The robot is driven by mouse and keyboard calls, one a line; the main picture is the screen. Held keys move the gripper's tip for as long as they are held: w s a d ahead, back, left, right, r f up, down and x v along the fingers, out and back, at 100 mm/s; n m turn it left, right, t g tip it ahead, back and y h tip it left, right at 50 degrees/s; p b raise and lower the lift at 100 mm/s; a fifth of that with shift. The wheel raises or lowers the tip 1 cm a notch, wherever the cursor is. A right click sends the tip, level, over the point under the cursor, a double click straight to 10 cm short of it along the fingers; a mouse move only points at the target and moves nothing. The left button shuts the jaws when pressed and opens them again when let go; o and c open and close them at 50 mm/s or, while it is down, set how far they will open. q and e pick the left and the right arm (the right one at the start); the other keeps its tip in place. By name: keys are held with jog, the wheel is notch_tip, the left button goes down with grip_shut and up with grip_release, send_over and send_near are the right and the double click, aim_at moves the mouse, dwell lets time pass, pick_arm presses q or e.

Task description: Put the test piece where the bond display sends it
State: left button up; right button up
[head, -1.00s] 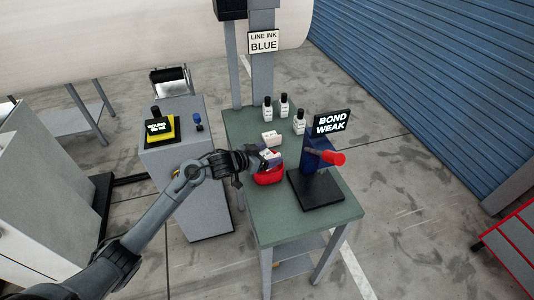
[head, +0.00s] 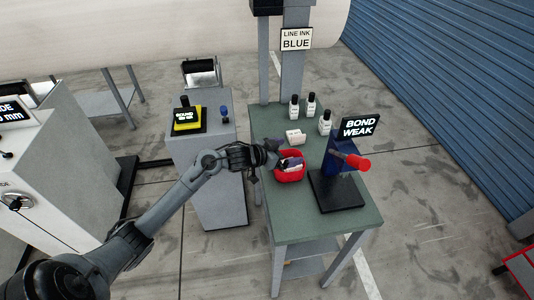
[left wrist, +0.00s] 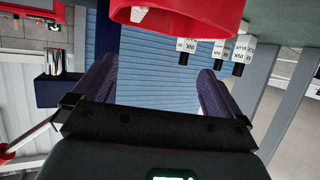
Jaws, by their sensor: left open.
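The bond display (head: 359,127) reads "BOND WEAK" and sits on a blue test stand with a red handle (head: 357,162). A red bin (head: 290,177) stands on the green table left of the stand. A small white and dark piece (head: 292,164), which looks like the test piece, lies in the bin. My left gripper (head: 275,149) is open beside the bin's left rim, apart from the piece. In the left wrist view its fingers (left wrist: 155,90) are spread with nothing between them, and the bin (left wrist: 185,15) shows at the top. My right gripper is not in view.
A white block (head: 295,137) and several white ink bottles (head: 325,122) stand farther back on the green table (head: 300,228). A sign (head: 296,39) reads "LINE INK BLUE". A grey cabinet (head: 215,190) at left carries a yellow-based display (head: 187,117). The table's front is clear.

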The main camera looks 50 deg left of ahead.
pick_arm(q)
jog(key=p+v, duration=0.1)
jog(key=v, duration=0.9)
jog(key=shift+s+r, duration=0.1)
jog(key=shift+s, duration=0.05)
